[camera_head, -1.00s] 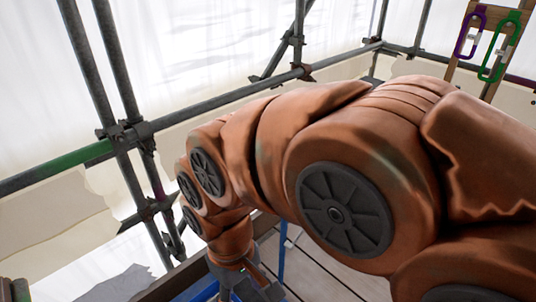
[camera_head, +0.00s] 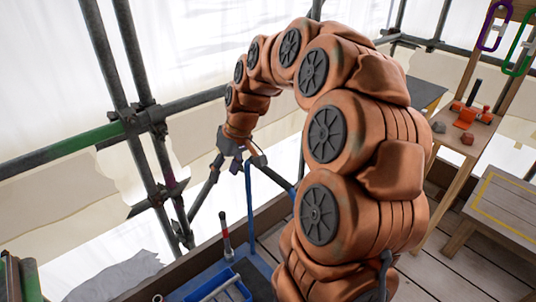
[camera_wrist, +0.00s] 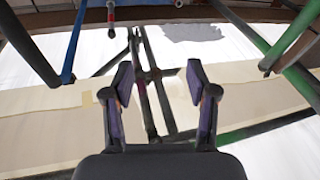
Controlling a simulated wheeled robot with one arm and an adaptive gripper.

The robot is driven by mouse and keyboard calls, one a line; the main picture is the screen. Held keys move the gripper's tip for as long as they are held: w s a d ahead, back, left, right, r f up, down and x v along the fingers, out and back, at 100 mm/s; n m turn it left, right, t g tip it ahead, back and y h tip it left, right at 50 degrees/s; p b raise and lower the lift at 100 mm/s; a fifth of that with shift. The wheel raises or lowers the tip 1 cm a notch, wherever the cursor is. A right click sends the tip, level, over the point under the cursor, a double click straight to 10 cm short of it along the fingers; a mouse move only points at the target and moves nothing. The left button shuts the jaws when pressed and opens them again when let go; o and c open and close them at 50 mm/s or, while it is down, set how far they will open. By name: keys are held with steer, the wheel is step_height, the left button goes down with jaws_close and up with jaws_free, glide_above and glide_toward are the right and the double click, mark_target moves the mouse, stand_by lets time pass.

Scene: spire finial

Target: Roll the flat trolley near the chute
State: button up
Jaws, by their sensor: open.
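The blue flat trolley (camera_head: 258,262) stands low on the plank floor, at the bottom middle of the head view, partly hidden behind my arm. A thin blue upright bar (camera_head: 250,205), seemingly its handle, rises just below my gripper; a blue bar (camera_wrist: 75,42) also shows at the upper left of the wrist view. My gripper (camera_head: 240,163) is open and empty, by the top of that bar in the head view; I cannot tell if they touch. In the wrist view my gripper (camera_wrist: 160,82) has nothing between its fingers. I cannot make out a chute.
A blue tray (camera_head: 222,288) and a red-and-black-handled tool (camera_head: 226,238) are at the trolley. Scaffold tubes (camera_head: 160,150) and white sheeting bound the left. A wooden bench (camera_head: 500,205) and a stand with red items (camera_head: 466,120) are right. Planks (camera_head: 450,270) lie bare between.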

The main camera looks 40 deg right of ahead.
steer(key=w+d+f, duration=0.1)
steer(key=d+f, duration=0.1)
steer(key=d, duration=0.4)
steer(key=w+d+f+m+t+b, duration=0.1)
steer(key=w+d+f, duration=0.1)
steer(key=d, duration=0.5)
steer(key=w+d+f+t, duration=0.1)
steer(key=w+d+f, duration=0.1)
steer(key=d, duration=0.4)
steer(key=shift+w+d+f+h, duration=0.2)
steer(key=shift+d+f+h, duration=0.05)
steer(key=shift+f+h, duration=0.05)
steer(key=shift+p+x, duration=0.55)
steer(key=shift+x, duration=3.35)
steer(key=shift+w+d, duration=0.1)
steer(key=shift+c, duration=0.3)
jaws_close()
